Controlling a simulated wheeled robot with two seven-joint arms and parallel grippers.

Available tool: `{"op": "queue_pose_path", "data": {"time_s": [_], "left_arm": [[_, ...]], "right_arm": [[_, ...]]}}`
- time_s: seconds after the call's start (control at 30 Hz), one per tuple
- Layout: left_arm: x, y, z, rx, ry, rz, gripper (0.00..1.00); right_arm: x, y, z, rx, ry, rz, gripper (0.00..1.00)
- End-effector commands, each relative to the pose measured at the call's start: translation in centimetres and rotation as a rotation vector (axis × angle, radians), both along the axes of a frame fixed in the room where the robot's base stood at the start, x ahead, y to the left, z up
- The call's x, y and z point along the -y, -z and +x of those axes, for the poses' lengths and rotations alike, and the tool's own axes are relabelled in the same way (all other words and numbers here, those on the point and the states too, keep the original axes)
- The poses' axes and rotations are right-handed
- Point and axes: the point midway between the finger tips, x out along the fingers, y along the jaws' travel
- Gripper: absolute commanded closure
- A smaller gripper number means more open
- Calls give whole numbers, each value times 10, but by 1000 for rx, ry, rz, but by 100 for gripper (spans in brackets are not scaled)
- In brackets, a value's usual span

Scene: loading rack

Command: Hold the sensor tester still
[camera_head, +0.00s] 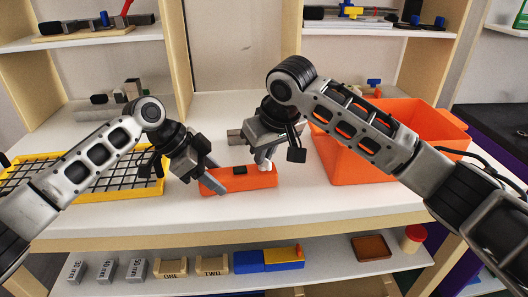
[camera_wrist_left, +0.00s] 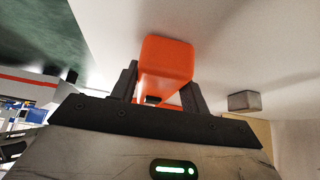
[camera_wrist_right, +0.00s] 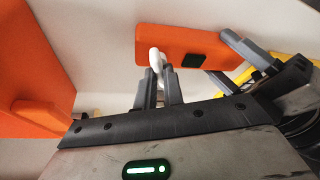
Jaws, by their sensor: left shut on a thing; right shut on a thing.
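The sensor tester looks to be the orange bar (camera_head: 250,179) with a black square on top, lying on the white table; it also shows in the left wrist view (camera_wrist_left: 167,58) and the right wrist view (camera_wrist_right: 172,42). My left gripper (camera_head: 216,182) is shut on the bar near its left end, one finger on each side. My right gripper (camera_head: 266,155) is shut on a small white piece (camera_wrist_right: 155,57) at the bar's right end. I cannot tell whether the white piece touches the bar. The fingers partly hide both.
A large orange bin (camera_head: 345,160) stands right of the bar. A yellow-framed black grid tray (camera_head: 75,192) lies at the left. A grey block (camera_head: 235,136) sits behind the bar. A lower shelf in front holds labelled blocks and a blue-yellow box (camera_head: 283,264). The table's front strip is clear.

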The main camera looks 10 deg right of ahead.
Motion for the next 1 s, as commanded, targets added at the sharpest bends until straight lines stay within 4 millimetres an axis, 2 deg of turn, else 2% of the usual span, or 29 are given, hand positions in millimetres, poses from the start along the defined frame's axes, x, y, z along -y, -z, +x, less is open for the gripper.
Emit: {"op": "queue_pose_path", "data": {"time_s": [1.0], "left_arm": [[-1,1,0,0,-2,2,88]], "right_arm": [[3,-1,5,0,-941,2,100]]}}
